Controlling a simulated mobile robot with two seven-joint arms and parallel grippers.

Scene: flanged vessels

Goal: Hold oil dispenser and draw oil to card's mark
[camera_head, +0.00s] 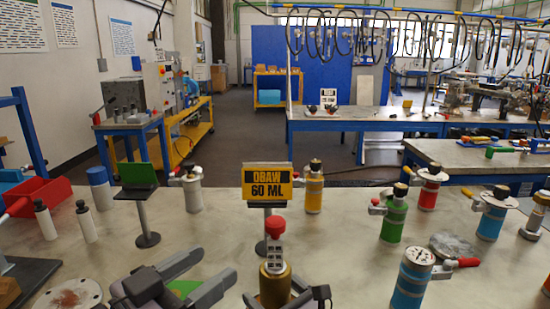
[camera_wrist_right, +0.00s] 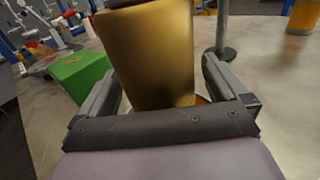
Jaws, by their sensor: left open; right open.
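The card (camera_head: 266,190) reads "DRAW 60 ML" in black and yellow and stands on a post at the middle of the bench. In front of it is the oil dispenser, a brass cylinder (camera_head: 275,287) with a grey marked stem and red knob (camera_head: 275,227). My right gripper (camera_head: 287,298) is at the dispenser, mostly cut off by the lower edge. In the right wrist view its open fingers (camera_wrist_right: 160,80) stand either side of the brass body (camera_wrist_right: 155,55), with gaps visible. My left gripper (camera_head: 218,264) is open to the dispenser's left, its fingers pointing right.
A green block (camera_head: 184,288) shows between my left fingers. A green sign (camera_head: 138,175) on a post, white bottles (camera_head: 45,220) and a red bin (camera_head: 38,196) stand left. Flanged vessels (camera_head: 393,218) and a blue gauge vessel (camera_head: 411,280) stand right.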

